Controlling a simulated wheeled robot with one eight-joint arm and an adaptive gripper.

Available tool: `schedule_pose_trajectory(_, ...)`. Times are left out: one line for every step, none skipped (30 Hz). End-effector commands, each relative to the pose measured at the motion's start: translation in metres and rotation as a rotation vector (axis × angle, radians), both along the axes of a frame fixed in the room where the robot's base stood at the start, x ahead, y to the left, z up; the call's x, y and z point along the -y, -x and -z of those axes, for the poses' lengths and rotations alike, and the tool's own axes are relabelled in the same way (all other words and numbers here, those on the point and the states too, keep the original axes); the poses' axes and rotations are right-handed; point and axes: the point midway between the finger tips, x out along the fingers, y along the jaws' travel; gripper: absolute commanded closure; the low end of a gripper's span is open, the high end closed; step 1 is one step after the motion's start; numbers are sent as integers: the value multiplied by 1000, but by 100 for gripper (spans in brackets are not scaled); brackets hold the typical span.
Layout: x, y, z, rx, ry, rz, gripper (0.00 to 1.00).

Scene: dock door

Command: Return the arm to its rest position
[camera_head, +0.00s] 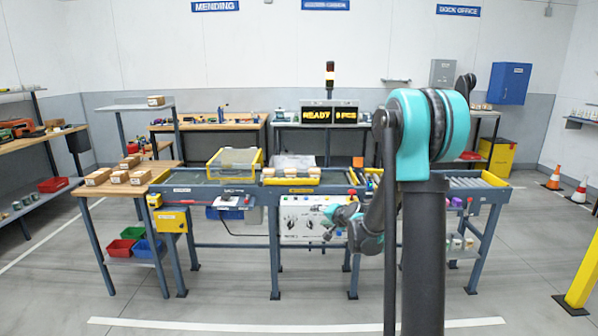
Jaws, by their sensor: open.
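My arm stands right of centre, with a large teal shoulder joint on a dark column. Its lower links reach down and to the left, in front of the white control panel (302,222) under the conveyor. My gripper (331,234) is at the end of these links, small in the picture and partly mixed with the panel behind it. It is open, and I see nothing held in it. Part of the forearm is hidden behind the column.
The conveyor bench (225,189) crosses the middle, with a yellow-framed clear box (235,163) and a yellow tray (291,180) on it. A wooden table with cardboard boxes (98,177) stands left. A yellow post (583,272) is at right. The front floor is clear.

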Motion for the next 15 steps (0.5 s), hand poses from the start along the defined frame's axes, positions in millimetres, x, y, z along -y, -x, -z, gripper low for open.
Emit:
schedule_pose_trajectory(2, 22, -2, -17, 48, -24, 50)
schedule_pose_trajectory(4, 34, -2, -29, 78, -38, 50)
schedule_pose_trajectory(6, 50, -2, -44, 119, -58, 50)
schedule_pose_trajectory(8, 62, -1, -56, 148, -72, 50)
schedule_pose_trajectory(10, 74, 0, -69, 178, -86, 50)
schedule_pose_trajectory(13, 91, 2, -86, 218, -105, 50)
schedule_pose_trajectory(16, 104, 3, -98, 248, -118, 50)
schedule_pose_trajectory(18, 116, 5, -112, 277, -132, 50)
schedule_pose_trajectory(22, 133, 8, -131, 316, -150, 50)
schedule_pose_trajectory(26, 146, 10, -144, 345, -163, 50)
schedule_pose_trajectory(29, 160, 12, -159, 374, -177, 50)
schedule_pose_trajectory(34, 177, 16, -179, 412, -193, 50)
schedule_pose_trajectory(38, 190, 19, -194, 441, -205, 50)
schedule_pose_trajectory(42, 204, 22, -211, 469, -218, 50)
schedule_pose_trajectory(47, 222, 26, -232, 505, -233, 50)
